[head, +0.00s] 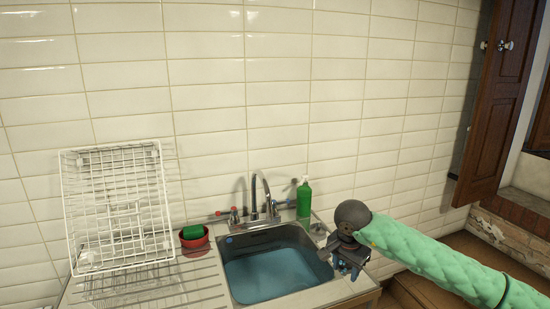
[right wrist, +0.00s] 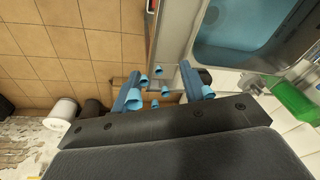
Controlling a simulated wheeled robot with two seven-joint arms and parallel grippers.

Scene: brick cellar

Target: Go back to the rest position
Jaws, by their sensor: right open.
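My right gripper (head: 347,268) is at the right front corner of the sink (head: 300,234) in the head view, at the end of my green-sleeved arm. In the right wrist view, its blue-tipped fingers (right wrist: 163,88) stand apart with nothing between them. They point down past the counter's edge, over the floor. My left gripper is not in view.
The sink holds bluish water (head: 268,274). A green bottle (head: 304,199) stands behind it. A red bowl (head: 194,238) with a green sponge (head: 193,231) and a white wire rack (head: 118,210) are at left. A dark wooden door (head: 492,110) is at right.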

